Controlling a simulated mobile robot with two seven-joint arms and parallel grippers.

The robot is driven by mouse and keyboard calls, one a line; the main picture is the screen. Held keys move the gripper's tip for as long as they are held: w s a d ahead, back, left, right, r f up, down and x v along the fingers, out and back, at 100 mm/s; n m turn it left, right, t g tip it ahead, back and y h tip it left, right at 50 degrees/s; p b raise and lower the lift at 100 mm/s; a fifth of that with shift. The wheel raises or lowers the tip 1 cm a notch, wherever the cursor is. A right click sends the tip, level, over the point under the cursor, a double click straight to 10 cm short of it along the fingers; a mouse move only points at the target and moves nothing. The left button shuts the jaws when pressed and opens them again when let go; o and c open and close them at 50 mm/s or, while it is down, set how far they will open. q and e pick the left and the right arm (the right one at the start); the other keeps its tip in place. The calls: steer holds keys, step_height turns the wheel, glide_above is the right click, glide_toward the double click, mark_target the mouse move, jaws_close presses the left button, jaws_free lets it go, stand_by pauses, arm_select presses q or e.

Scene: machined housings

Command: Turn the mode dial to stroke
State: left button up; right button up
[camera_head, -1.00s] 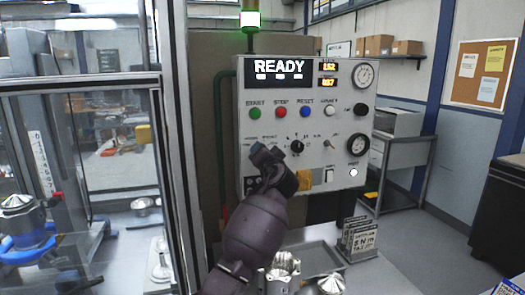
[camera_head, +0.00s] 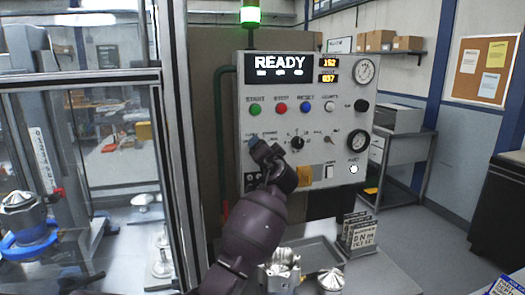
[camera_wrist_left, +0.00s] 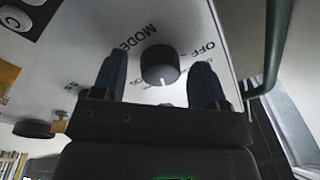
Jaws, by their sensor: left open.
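The mode dial (camera_wrist_left: 160,66) is a round black knob on the light control panel (camera_wrist_left: 60,60), below the printed word MODE in the left wrist view. A white pointer mark shows at its lower edge, and OFF is printed to its right. Other position labels are small or partly covered. My left gripper (camera_wrist_left: 160,82) is open, with one dark blue finger on each side of the dial; I cannot tell whether either touches it. In the head view my left gripper (camera_head: 260,147) is at the panel's lower left and hides the dial. My right gripper is not in view.
The panel also carries coloured buttons (camera_head: 281,108), another black knob (camera_head: 297,142) and gauges (camera_head: 364,71). A glass enclosure (camera_head: 100,75) stands close on the left.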

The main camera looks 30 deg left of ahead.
arm_select(q)
steer(key=b+v, duration=0.2)
steer(key=v, duration=0.9)
steer(key=shift+a, duration=0.15)
